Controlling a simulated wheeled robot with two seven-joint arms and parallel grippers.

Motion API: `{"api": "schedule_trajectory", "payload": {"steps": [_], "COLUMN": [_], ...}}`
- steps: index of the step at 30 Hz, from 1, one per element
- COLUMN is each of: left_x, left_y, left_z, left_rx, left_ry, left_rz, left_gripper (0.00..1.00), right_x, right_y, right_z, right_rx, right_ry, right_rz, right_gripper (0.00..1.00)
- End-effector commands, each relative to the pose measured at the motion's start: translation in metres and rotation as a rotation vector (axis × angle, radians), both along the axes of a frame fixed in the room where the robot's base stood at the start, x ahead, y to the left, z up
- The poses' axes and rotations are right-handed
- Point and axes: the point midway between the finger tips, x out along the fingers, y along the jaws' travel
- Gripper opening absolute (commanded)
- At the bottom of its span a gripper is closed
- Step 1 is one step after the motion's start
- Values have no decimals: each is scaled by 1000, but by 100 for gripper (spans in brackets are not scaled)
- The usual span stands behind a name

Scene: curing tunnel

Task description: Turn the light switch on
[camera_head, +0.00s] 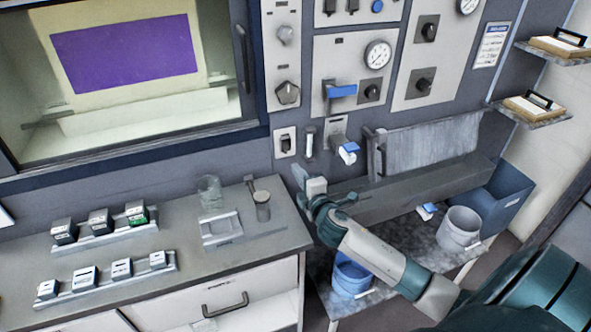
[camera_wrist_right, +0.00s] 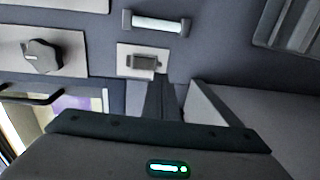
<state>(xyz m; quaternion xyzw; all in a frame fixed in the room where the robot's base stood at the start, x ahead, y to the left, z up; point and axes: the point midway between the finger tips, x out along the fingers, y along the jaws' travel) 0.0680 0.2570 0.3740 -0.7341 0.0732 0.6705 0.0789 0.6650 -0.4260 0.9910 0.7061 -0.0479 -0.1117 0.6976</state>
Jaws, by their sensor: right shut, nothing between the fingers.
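The light switch (camera_head: 286,142) is a small pale plate with a dark switch piece, on the grey wall panel below a dark knob. In the right wrist view the switch (camera_wrist_right: 143,62) shows above my gripper, turned sideways. I cannot tell which way it is set. My right gripper (camera_head: 299,176) is shut and empty. In the head view it appears just below the switch, over the counter's right end, with a gap between them in the picture. Its fingers are only partly visible in the right wrist view (camera_wrist_right: 163,98). My left gripper is not in view.
A pale tube-like handle (camera_head: 310,142) sits right beside the switch. A dark knob (camera_head: 288,93) is above it. A blue-tipped dispenser (camera_head: 348,150) and a towel rail (camera_head: 377,158) lie to the right. A glass (camera_head: 210,190) and a metal cup (camera_head: 262,207) stand on the counter.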

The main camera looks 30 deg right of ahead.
Motion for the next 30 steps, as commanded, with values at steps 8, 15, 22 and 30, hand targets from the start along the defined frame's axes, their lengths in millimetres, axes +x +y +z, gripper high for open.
{"api": "schedule_trajectory", "payload": {"steps": [8,15,22,30], "left_x": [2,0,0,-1], "left_y": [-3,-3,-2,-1], "left_z": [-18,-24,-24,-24], "left_rx": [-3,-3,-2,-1], "left_ry": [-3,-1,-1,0], "left_rz": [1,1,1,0], "left_gripper": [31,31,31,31], "right_x": [-40,-62,-66,-65], "right_y": [10,15,15,15], "right_z": [-9,-9,-8,-8], "right_rx": [1,0,0,0], "right_ry": [2,1,1,1], "right_rz": [1,0,-1,0], "right_gripper": [0,0,0,0]}}
